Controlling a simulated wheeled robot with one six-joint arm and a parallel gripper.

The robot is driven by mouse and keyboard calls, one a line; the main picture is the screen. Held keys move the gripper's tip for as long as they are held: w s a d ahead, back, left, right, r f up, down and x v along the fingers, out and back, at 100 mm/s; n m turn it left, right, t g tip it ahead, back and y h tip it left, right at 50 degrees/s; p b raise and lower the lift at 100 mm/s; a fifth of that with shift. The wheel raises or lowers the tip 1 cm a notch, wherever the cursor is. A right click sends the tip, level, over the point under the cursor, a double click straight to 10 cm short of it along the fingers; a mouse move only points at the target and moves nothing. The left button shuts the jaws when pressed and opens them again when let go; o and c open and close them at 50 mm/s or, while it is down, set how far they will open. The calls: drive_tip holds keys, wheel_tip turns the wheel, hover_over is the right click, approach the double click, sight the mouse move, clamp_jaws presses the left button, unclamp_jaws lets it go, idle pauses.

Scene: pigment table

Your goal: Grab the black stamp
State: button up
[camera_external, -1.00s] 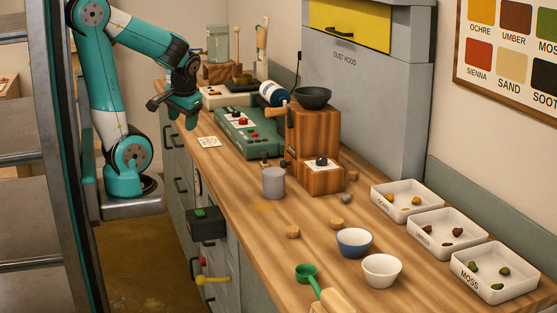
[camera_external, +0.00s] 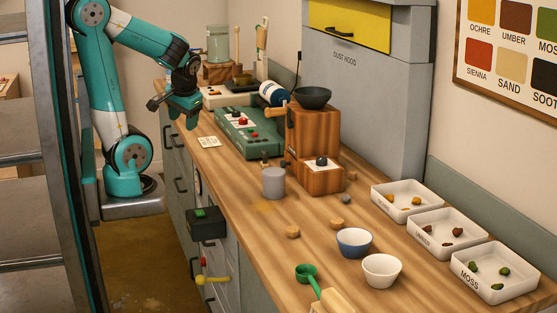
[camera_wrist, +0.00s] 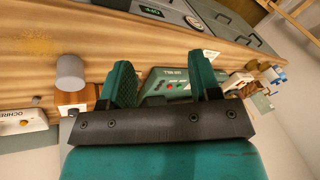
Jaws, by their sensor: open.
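My gripper (camera_external: 188,112) hangs over the far left edge of the wooden counter, left of the green machine (camera_external: 236,146). In the wrist view its two teal fingers (camera_wrist: 163,80) are apart with nothing held between them; the green machine lies beyond them. I cannot make out the black stamp for certain. A small dark object (camera_external: 242,79) sits on a black slab (camera_external: 240,87) behind the green machine, but its kind is too small to tell.
The wooden grinder (camera_external: 312,133) with a dark bowl, a grey cylinder (camera_external: 273,184) and a bottle (camera_external: 272,93) stand along the counter (camera_external: 230,186). A paper card (camera_external: 208,142) lies near the gripper. Cups (camera_external: 381,270) and pigment trays (camera_external: 494,288) are nearer the camera.

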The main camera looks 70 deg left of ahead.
idle(0.3)
drive_tip(key=n+h+p, duration=0.2)
drive_tip(key=n+h, duration=0.2)
drive_tip(key=n, duration=0.5)
hover_over(264, 160)
drive_tip(key=f, duration=1.5)
drive_tip(key=shift+w+a, duration=0.1)
drive_tip(key=shift+a, duration=0.25)
drive_tip(key=shift+n, duration=0.3)
drive_tip(key=shift+f+p, duration=0.4)
drive_tip(key=shift+f, duration=2.4)
drive_tip(key=c, duration=1)
